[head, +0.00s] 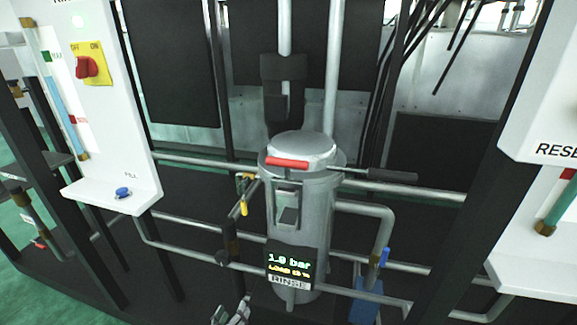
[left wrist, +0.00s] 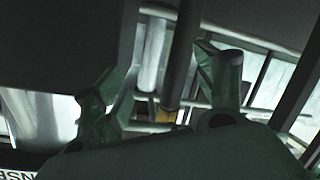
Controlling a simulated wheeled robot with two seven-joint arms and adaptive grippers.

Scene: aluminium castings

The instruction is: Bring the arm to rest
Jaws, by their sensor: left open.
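My left gripper (head: 231,313) shows only in part at the bottom edge of the head view, left of the grey cylindrical vessel (head: 297,215). In the left wrist view its two fingers (left wrist: 163,85) stand wide apart. Nothing is held between them. Behind the gap are blurred pipes and a small yellow part (left wrist: 166,115). The rest of my left arm is out of the head view. My right gripper is in neither view.
The vessel has a red bar (head: 287,162) on its lid, a dark side handle (head: 392,175) and a RINSE display (head: 290,267). Pipes (head: 430,188) run across both sides. A white panel with a red switch (head: 87,67) stands left; another white panel (head: 545,90) stands right.

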